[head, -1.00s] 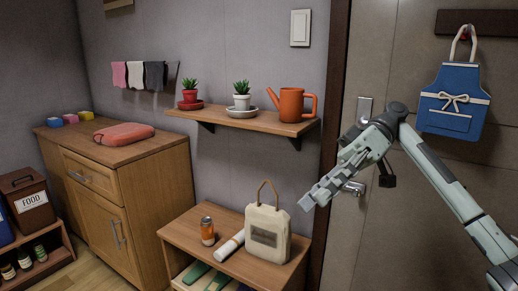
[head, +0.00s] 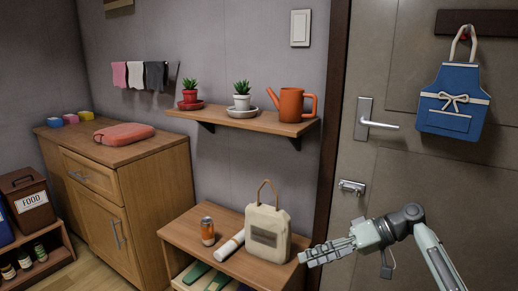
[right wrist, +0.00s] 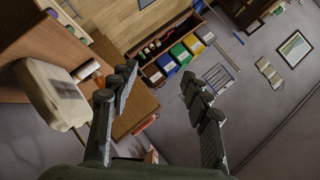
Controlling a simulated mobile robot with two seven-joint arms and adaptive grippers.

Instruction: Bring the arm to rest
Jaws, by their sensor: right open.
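My right gripper (head: 318,252) is in front of the door at the lower right of the head view, its fingers pointing left. In the right wrist view its two fingers (right wrist: 160,85) stand apart with nothing between them. The right gripper's tips are close to the right side of the cream canister (head: 267,235) in the head picture; whether they touch I cannot tell. The canister also shows at the left of the right wrist view (right wrist: 55,95). My left gripper is not in view.
The low cabinet (head: 190,236) holds the canister, an orange jar (head: 207,231) and a white roll (head: 229,245). A shelf (head: 220,118) carries two plants and an orange watering can (head: 292,104). A blue apron (head: 455,100) hangs on the door (head: 400,170).

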